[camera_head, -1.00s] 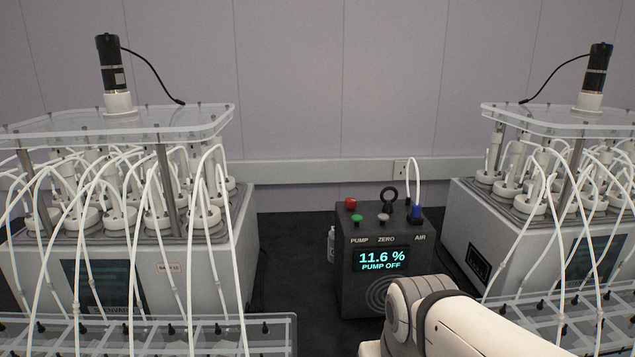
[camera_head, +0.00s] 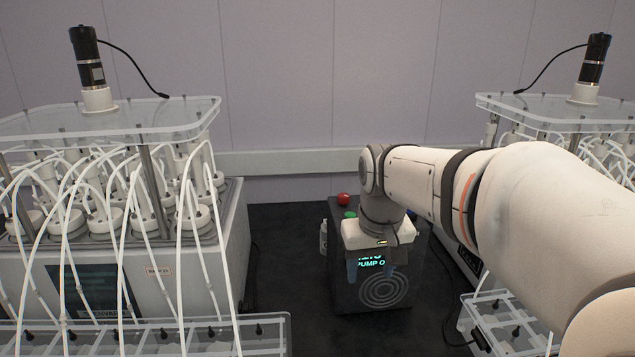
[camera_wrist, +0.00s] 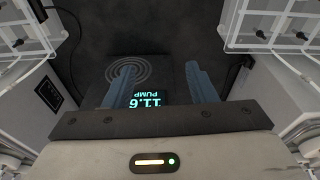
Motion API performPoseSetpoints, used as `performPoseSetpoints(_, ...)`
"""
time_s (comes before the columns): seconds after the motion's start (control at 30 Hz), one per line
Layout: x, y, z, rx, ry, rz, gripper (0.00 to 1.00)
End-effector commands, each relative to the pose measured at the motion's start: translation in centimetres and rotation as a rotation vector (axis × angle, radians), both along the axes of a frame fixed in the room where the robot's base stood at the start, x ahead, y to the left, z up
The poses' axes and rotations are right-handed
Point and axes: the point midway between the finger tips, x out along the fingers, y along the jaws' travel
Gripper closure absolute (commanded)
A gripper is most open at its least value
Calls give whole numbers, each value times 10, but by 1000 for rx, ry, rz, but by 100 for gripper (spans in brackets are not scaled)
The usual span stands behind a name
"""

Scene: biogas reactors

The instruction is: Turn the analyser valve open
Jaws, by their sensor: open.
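The analyser (camera_head: 345,293) is a dark box between two reactor units, its lit display partly covered by my arm. It also shows upside down in the wrist view (camera_wrist: 165,77), with round grille rings and a display reading 11.6. Its red button (camera_head: 343,199) and green button (camera_head: 350,214) show on top. The blue valve by the AIR label is hidden behind my arm now. My gripper (camera_head: 371,277) points down in front of the analyser's display face, its two blue fingers apart and empty. They also show open in the wrist view (camera_wrist: 162,68).
A reactor unit (camera_head: 235,225) with many white tubes stands at the left, with a clear rack (camera_head: 270,322) in front. Another reactor (camera_head: 540,104) and rack (camera_head: 490,310) are at the right. A small bottle (camera_head: 323,237) stands beside the analyser. Dark bench is bare left of it.

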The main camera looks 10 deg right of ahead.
Motion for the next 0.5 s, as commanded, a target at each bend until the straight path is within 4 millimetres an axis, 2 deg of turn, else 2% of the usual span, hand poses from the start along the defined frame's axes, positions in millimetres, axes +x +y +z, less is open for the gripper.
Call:
performPoseSetpoints(0.03,23,0,18,-1,12,8,49)
performPoseSetpoints(0.2,92,0,54,-5,48,43,49)
performPoseSetpoints(0.3,131,-1,70,-7,69,62,49)
performPoseSetpoints(0.5,202,-1,88,-10,111,103,49)
